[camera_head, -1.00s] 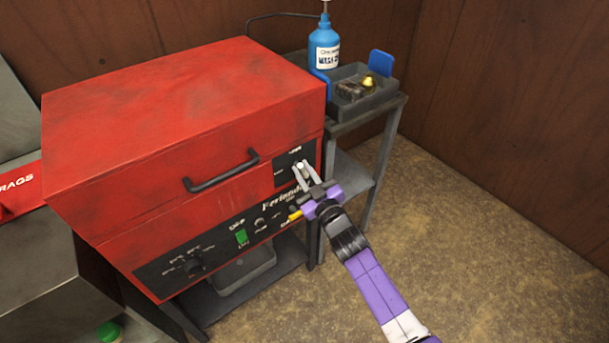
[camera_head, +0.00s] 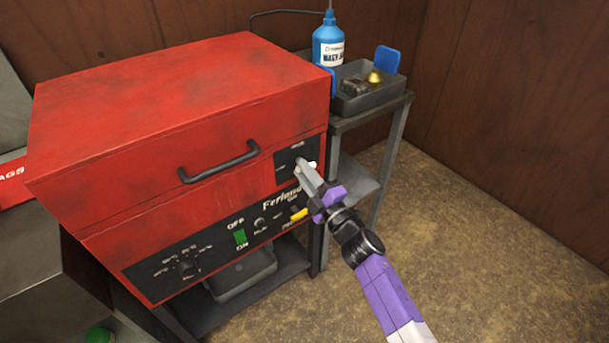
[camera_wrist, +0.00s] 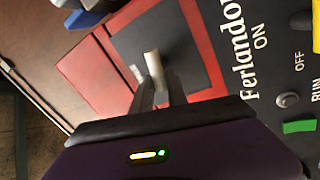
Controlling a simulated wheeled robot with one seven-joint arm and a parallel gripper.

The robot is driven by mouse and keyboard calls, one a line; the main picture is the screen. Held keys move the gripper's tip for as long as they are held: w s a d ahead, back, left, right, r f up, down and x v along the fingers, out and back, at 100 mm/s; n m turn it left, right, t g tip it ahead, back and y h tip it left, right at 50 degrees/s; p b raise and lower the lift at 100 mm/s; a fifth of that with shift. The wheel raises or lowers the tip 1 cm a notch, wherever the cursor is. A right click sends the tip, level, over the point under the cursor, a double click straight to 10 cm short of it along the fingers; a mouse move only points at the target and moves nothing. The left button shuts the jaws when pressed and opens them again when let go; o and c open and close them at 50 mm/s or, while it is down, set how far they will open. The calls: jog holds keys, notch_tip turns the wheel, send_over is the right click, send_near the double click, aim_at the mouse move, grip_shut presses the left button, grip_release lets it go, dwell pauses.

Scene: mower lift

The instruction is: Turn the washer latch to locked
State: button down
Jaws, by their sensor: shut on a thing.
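The washer is a red box with a lid (camera_head: 170,110) and a black front panel. Its latch (camera_wrist: 153,64) is a short pale lever on a dark square plate (camera_wrist: 185,45) at the right end of the front. My gripper (camera_head: 304,168) reaches it from the lower right and is shut on the latch. In the wrist view the two fingers (camera_wrist: 155,90) stand on either side of the lever's near end. In the head view the fingers largely cover the latch, and the plate's small lettering is too blurred to read.
A black lid handle (camera_head: 218,163) sits left of the latch. Below are a green switch (camera_head: 240,237), knobs and a yellow part (camera_head: 299,214) close to my gripper. A grey side stand holds a tray (camera_head: 372,98) and a blue bottle (camera_head: 328,45). Floor at right is clear.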

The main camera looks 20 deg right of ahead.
jog(key=shift+d+f+n+y+b, duration=0.15)
jog(key=shift+n+y+b, duration=0.4)
jog(key=shift+n, duration=1.25)
jog(key=c, duration=1.3)
grip_release()
jog(key=shift+c, duration=0.2)
jog(key=shift+f, duration=0.1)
jog(key=p+v, duration=0.2)
jog(key=v, duration=0.5)
jog(key=shift+s, duration=0.4)
